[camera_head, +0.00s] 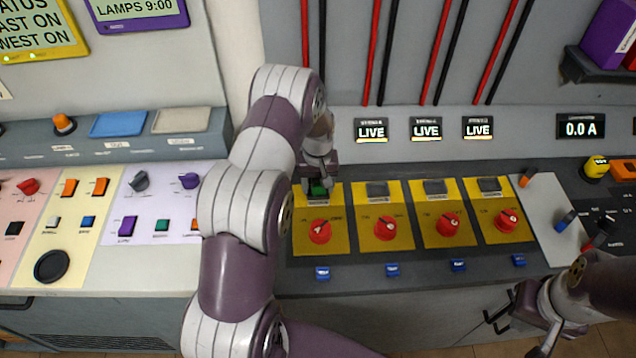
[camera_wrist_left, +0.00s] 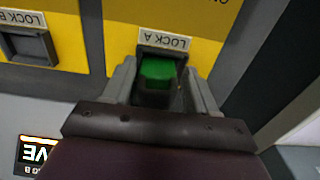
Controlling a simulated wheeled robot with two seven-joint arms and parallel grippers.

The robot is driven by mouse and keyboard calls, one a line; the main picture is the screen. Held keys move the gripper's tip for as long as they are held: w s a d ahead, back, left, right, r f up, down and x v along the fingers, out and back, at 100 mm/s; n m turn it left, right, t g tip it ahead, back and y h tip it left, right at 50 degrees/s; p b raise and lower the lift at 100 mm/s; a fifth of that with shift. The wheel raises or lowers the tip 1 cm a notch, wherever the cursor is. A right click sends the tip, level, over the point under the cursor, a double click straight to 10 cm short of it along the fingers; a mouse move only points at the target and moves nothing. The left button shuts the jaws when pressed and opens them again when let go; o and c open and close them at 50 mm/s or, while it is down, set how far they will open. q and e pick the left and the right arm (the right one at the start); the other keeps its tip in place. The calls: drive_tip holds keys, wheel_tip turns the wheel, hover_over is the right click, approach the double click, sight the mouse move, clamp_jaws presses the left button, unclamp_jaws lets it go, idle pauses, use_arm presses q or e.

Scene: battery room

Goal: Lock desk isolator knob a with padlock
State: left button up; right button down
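Isolator knob a, a red knob (camera_head: 319,231), sits on the leftmost yellow plate (camera_head: 337,245) in the head view. Behind it a small green block (camera_head: 318,188), which looks like the padlock, sits at the lock slot. In the left wrist view the green block (camera_wrist_left: 157,72) is in the dark recess beside the label LOCK A (camera_wrist_left: 164,40). My left gripper (camera_head: 318,180) is over this slot; in the left wrist view its fingers (camera_wrist_left: 160,88) stand apart on either side of the block, seemingly with a gap. My right gripper (camera_head: 545,335) hangs at the lower right, its finger opening unclear.
Three more yellow plates with red knobs (camera_head: 385,228) and grey lock slots (camera_head: 434,188) stand to the right. Blue tags (camera_head: 392,270) line the front edge. LIVE displays (camera_head: 371,130) stand behind. My left arm hides part of the desk left of knob a.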

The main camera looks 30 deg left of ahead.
use_arm(q)
drive_tip(key=shift+r, duration=0.1)
wheel_tip(320, 180, up, 11)
drive_tip(key=p, duration=0.8)
